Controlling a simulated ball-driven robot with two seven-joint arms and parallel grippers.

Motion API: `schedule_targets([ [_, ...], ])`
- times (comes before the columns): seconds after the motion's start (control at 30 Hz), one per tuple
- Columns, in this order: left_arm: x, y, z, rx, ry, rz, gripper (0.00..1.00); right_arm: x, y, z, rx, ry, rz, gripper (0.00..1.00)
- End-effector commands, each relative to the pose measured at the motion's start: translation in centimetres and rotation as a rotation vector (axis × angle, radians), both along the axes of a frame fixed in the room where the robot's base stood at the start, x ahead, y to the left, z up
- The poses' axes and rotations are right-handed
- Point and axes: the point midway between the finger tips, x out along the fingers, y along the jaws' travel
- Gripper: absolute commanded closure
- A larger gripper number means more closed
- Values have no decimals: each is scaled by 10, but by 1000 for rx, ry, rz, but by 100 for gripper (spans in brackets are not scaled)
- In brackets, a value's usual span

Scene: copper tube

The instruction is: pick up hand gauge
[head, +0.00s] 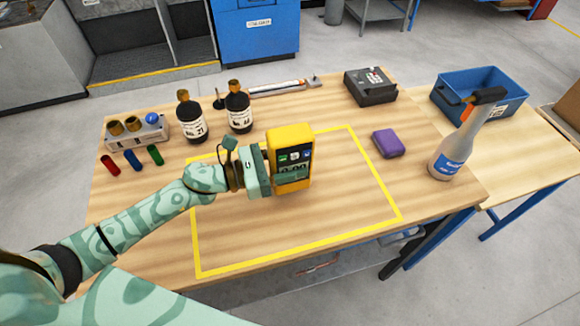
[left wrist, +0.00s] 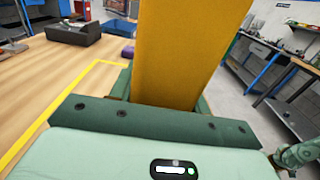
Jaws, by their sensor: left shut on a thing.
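The hand gauge (head: 291,148) is a yellow handheld box with a dark face and small coloured marks, seen in the head view inside the yellow taped outline. My left gripper (head: 284,180) is shut on its lower part and holds it upright. In the left wrist view the yellow body of the gauge (left wrist: 180,50) rises from between the fingers of my left gripper (left wrist: 165,105).
Two dark bottles (head: 238,112) stand behind the gauge. A purple block (head: 388,144) and a clear bottle with a blue label (head: 449,155) are to the right. A black device (head: 370,87) sits at the back. The yellow outline's right part (head: 350,190) is clear.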

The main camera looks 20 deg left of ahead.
Motion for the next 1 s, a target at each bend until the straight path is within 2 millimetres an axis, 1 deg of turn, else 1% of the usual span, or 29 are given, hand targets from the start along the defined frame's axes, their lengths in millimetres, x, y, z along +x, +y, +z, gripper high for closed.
schedule_targets([
  [0.03, -7, -5, 15, -2, -5, -4, 95, 2, 0, 9, -1, -4, 0, 100],
  [0.2, -36, -26, 60, -2, -6, -6, 95, 7, 0, 31, 0, -17, 0, 100],
  [0.27, -48, -34, 72, -2, -5, -5, 95, 9, 0, 37, 0, -20, 0, 100],
  [0.3, -58, -41, 75, -3, -2, -6, 95, 9, 0, 40, 0, -21, 0, 100],
  [0.4, -78, -55, 85, -3, -2, -4, 95, 10, 0, 47, 0, -25, 0, 100],
  [0.5, -94, -67, 93, -3, -2, -4, 95, 12, 0, 54, 0, -28, 0, 100],
  [0.6, -105, -75, 98, -2, -2, -3, 95, 13, 0, 59, 1, -30, 0, 100],
  [0.77, -114, -81, 100, -2, 0, -2, 95, 13, 1, 62, 1, -31, -1, 100],
  [1.0, -114, -81, 99, -2, 0, -1, 95, 13, 3, 61, 3, -32, -2, 100],
])
